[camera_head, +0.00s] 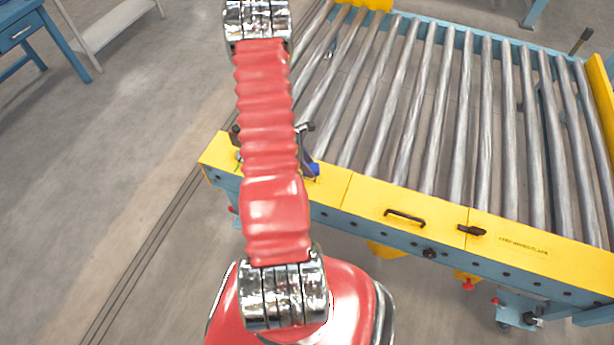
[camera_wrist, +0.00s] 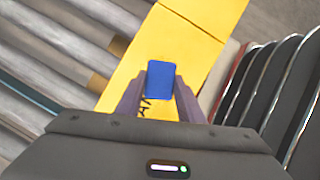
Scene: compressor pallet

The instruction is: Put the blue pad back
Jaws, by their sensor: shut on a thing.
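The blue pad (camera_wrist: 160,80) is a small blue block between the fingertips of my gripper (camera_wrist: 159,92) in the wrist view. My gripper is shut on it, over the yellow top plate (camera_wrist: 205,18) of the conveyor edge. In the head view a bit of the blue pad (camera_head: 314,169) shows beside my red arm, close to the yellow plate's left end. My gripper (camera_head: 308,160) is mostly hidden behind the arm there. I cannot tell whether the pad touches the plate. Black markings show on the plate just below the pad in the wrist view.
The roller conveyor (camera_head: 430,110) with metal rollers lies beyond the yellow edge. A black handle (camera_head: 404,217) and a black latch (camera_head: 471,230) are on the yellow front rail. A blue table (camera_head: 35,35) stands at the upper left. The floor at left is clear.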

